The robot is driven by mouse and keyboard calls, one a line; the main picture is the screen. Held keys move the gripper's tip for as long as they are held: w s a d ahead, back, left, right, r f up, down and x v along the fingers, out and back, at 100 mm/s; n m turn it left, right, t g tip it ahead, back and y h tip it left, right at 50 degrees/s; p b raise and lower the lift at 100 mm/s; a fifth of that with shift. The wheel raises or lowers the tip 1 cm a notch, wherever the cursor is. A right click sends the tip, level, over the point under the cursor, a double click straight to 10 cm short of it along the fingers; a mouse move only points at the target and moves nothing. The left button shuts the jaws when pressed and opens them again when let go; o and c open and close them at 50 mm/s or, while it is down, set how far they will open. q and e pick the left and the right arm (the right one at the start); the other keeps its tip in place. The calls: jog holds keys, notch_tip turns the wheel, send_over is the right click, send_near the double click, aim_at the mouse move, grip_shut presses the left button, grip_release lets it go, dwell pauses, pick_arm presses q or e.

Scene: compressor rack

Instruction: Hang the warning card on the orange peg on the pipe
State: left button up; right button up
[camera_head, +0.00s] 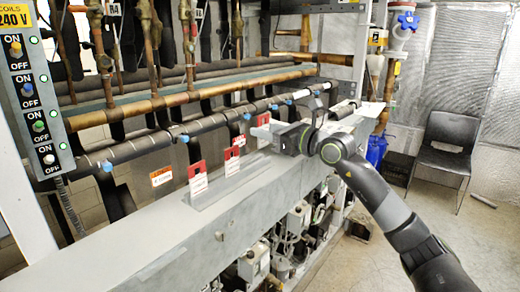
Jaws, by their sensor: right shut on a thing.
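My right gripper (264,132) reaches in from the right over the grey ledge, its light grey fingers pointing left. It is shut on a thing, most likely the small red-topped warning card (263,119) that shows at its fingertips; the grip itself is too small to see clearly. Other red and white cards (197,181) stand at the slotted strip on the ledge to the left of the gripper. The dark pipe (215,122) runs behind the ledge and bears several blue pegs (184,138). I cannot make out an orange peg. My left gripper is not in view.
The grey ledge (130,245) runs along the front of the rack. A switch panel (35,95) stands at the far left. Copper pipes (185,98) cross behind the dark pipe. A black chair (443,150) stands at the right on open floor.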

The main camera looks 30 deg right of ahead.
jog(key=shift+s+d+r, duration=0.25)
jog(key=shift+s+r, duration=0.15)
jog(key=shift+s, duration=0.2)
jog(key=shift+s+d+r, duration=0.2)
jog(key=shift+s+r, duration=0.15)
jog(key=shift+s, duration=0.25)
jog(key=shift+s+d+r, duration=0.25)
jog(key=shift+s+r, duration=0.15)
jog(key=shift+s, duration=0.2)
jog(key=shift+r, duration=0.1)
